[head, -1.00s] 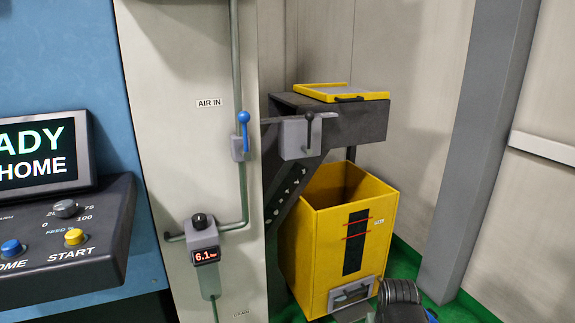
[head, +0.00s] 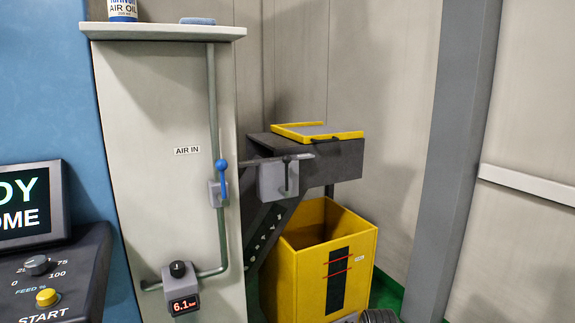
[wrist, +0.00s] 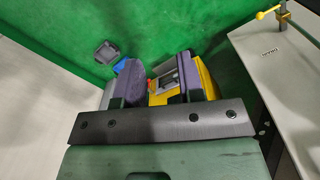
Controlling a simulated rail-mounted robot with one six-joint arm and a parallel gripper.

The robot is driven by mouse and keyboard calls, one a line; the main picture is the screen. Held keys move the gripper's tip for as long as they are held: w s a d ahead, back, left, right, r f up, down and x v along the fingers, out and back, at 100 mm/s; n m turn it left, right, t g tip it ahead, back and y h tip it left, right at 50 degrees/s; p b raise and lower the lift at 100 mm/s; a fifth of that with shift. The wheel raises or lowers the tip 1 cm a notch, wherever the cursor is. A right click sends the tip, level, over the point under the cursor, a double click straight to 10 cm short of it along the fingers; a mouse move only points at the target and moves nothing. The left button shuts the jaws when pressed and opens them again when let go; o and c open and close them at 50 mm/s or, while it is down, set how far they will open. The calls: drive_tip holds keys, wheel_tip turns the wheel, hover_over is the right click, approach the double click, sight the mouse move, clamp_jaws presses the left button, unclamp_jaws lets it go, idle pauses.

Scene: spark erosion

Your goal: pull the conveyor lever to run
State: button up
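The box sits on the side of the dark conveyor (head: 335,160), above the yellow bin (head: 310,285). In the wrist view my gripper (wrist: 154,82) has two purple-padded fingers spread apart, with nothing held between them. The yellow bin shows below and between the fingers. The lever does not show clearly in the wrist view. In the head view only a dark ribbed part of my arm shows at the bottom edge, well below the lever.
A blue-handled air valve (head: 221,178) is on the pale cabinet (head: 150,110), left of the lever. A pressure gauge (head: 182,290) is lower down. A grey post (head: 452,150) stands at the right.

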drive_tip(key=w+a+r+n+t+y+p, duration=0.25)
drive_tip(key=w+a+r+y+p, duration=0.4)
drive_tip(key=w+r, duration=0.65)
drive_tip(key=w+a+r+n+t+y+p, duration=0.25)
drive_tip(key=w+a+r+p, duration=0.55)
drive_tip(key=w+r, duration=0.45)
drive_tip(key=w+d+r+n+t+y, duration=0.2)
drive_tip(key=w+r+n+t, duration=0.1)
drive_tip(key=w+r+t, duration=0.85)
drive_tip(key=w+a, duration=0.2)
drive_tip(key=w, duration=0.1)
drive_tip(key=w+a+f+g, duration=0.1)
drive_tip(key=w+a, duration=0.1)
drive_tip(key=w, duration=0.2)
drive_tip(key=w+a+g, duration=0.1)
drive_tip(key=w+a, duration=0.1)
drive_tip(key=w, duration=0.1)
drive_tip(key=shift+w+a+f+g+p, duration=0.15)
drive_tip(key=shift+a+f+g+p, duration=0.1)
drive_tip(key=shift+a+f+p, duration=0.15)
clamp_jaws()
